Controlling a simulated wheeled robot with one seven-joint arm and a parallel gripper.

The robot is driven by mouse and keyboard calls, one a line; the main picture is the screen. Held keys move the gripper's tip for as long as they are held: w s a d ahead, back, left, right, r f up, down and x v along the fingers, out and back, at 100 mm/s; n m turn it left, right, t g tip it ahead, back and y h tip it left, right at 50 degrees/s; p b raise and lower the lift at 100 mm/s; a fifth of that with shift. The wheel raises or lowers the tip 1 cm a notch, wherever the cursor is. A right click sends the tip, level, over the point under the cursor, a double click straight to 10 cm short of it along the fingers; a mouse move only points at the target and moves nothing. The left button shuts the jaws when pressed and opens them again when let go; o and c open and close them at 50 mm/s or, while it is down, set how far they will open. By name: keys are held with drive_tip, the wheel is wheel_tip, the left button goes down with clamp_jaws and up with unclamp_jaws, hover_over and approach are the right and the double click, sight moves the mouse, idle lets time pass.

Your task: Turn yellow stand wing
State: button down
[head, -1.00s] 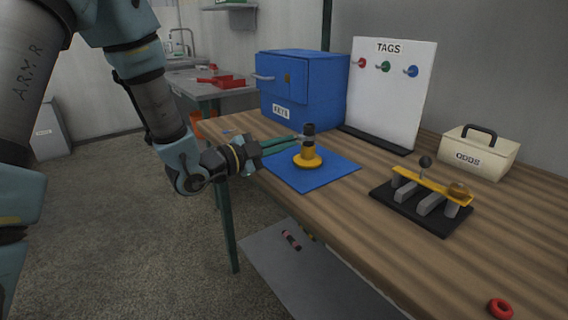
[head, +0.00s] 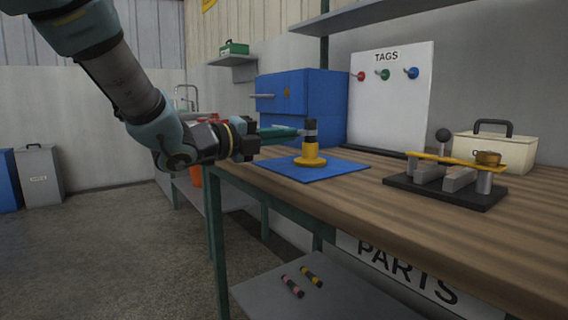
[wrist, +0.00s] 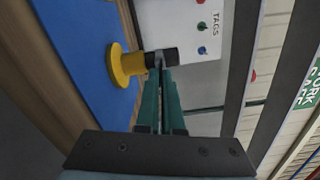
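The yellow stand (head: 309,155) is upright on a blue mat (head: 345,168), with a round yellow base and a black upper part (head: 310,126). In the wrist view the stand (wrist: 126,65) lies sideways in the picture. A small grey wing (wrist: 158,59) juts from its black upper part. My gripper (head: 302,131) reaches in level from the left. Its long green fingers are close together in the wrist view (wrist: 160,72), with their tips on the wing. The fingers hide most of the wing.
A blue cabinet (head: 327,105) and a white TAGS board (head: 392,85) stand behind the mat. A black rack with a yellow bar (head: 450,160) and a cream box (head: 505,150) are to the right. A shelf (head: 255,297) hangs below the wooden bench.

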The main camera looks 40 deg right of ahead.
drive_tip(key=m+b, duration=0.2)
drive_tip(key=b, duration=0.2)
drive_tip(key=f+m+b, duration=0.1)
drive_tip(key=m+b, duration=0.2)
drive_tip(key=b, duration=0.2)
drive_tip(key=shift+m, duration=0.3)
drive_tip(key=m+b, duration=0.3)
drive_tip(key=b, duration=0.2)
drive_tip(key=shift+r, duration=0.1)
drive_tip(key=shift+r+m+b, duration=0.15)
drive_tip(key=shift+m+b, duration=0.55)
drive_tip(key=shift+b, duration=0.25)
drive_tip(key=shift+r, duration=0.1)
drive_tip(key=c, duration=1)
unclamp_jaws()
drive_tip(key=shift+w, duration=0.1)
drive_tip(key=shift+c, duration=0.2)
